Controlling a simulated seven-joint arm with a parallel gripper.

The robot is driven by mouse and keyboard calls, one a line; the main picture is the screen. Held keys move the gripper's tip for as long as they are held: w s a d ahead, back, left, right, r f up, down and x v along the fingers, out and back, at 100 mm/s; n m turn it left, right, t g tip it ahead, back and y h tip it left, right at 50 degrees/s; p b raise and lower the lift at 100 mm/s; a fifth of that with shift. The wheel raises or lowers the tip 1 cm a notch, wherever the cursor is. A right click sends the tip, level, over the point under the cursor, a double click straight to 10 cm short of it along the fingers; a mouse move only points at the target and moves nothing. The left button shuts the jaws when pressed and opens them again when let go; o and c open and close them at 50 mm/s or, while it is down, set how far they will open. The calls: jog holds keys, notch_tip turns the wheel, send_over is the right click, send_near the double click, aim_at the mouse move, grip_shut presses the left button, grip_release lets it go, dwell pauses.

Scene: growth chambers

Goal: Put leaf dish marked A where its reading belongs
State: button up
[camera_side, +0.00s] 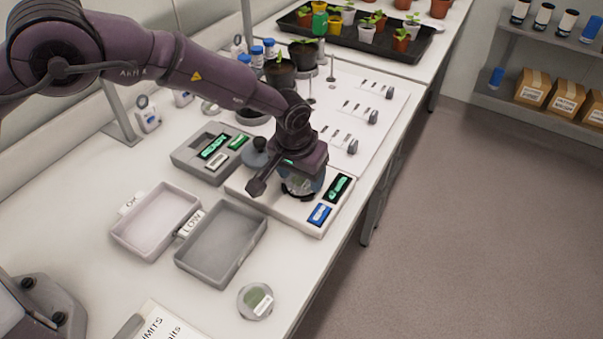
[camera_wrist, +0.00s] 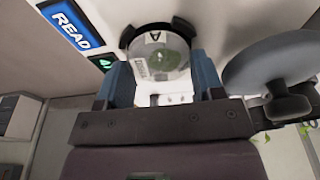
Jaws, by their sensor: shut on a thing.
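Leaf dish A (camera_wrist: 160,52) is a round clear dish with a green leaf, a letter A and a small label. My gripper (camera_side: 299,188) points down at the reader and is shut on this dish; its two blue-grey fingers (camera_wrist: 165,85) flank it in the wrist view. Dark curved pieces sit around the dish's rim. The pale reader (camera_side: 279,207) has a lit green display (camera_side: 340,187), too small to read, and a blue READ button (camera_side: 319,214). The OK tray (camera_side: 118,232) is pinkish; the LOW tray (camera_side: 183,265) is grey. Both look empty.
Another leaf dish (camera_side: 256,301) lies near the front table edge. A limits card (camera_side: 168,325) is at the bottom. A grey tray with devices (camera_side: 184,158) stands behind the reader. Bottles and potted plants are farther back.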

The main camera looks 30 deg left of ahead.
jog(key=shift+r, duration=1.35)
jog(key=shift+r, duration=0.25)
notch_tip(320, 180, up, 7)
jog(key=n, duration=0.2)
send_over(161, 220)
jog(key=shift+s+d+f, duration=0.1)
jog(key=shift+s+f, duration=0.05)
jog(key=shift+f, duration=3.2)
jog(key=shift+s+f, duration=0.1)
jog(key=shift+f, duration=3.25)
